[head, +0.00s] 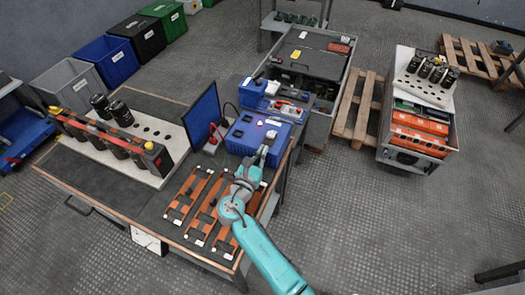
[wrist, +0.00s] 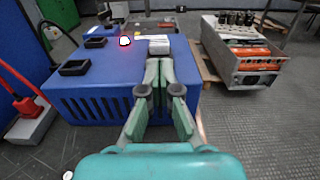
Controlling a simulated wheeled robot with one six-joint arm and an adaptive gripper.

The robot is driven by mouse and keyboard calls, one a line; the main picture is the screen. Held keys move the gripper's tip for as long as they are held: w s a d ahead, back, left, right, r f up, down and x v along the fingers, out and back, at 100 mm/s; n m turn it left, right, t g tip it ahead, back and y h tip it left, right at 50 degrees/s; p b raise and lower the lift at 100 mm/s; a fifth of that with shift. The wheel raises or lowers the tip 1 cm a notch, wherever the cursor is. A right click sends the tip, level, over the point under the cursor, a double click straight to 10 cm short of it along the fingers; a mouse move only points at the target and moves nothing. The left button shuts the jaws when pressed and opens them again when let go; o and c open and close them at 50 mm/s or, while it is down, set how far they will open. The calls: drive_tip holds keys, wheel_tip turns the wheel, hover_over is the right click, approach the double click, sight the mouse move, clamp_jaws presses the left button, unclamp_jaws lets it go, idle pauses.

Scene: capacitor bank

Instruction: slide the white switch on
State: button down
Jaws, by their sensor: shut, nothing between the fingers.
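A blue box (head: 247,133) stands on the right part of the bench; it also fills the left middle of the wrist view (wrist: 100,88). On its top are a glowing red lamp (wrist: 125,41) and, right of it, a small whitish piece (wrist: 158,44) that may be the white switch; its position cannot be made out. My gripper (wrist: 159,66) is shut and empty, its fingertips over the box's near right edge, just in front of the whitish piece. In the head view my gripper (head: 264,151) hides part of this edge. I cannot tell whether it touches anything.
Two dark open holders (wrist: 75,68) sit on the box's left side. A blue panel (head: 202,115) and a red-handled tool (head: 213,136) stand left. Copper bars (head: 183,195) lie in front.

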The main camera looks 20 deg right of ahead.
drive_tip(key=shift+s+a+f, duration=0.15)
drive_tip(key=shift+s+a, duration=0.15)
drive_tip(key=shift+a, duration=0.05)
drive_tip(key=v, duration=0.8)
drive_tip(key=shift+s+a, duration=0.1)
drive_tip(key=shift+s, duration=0.05)
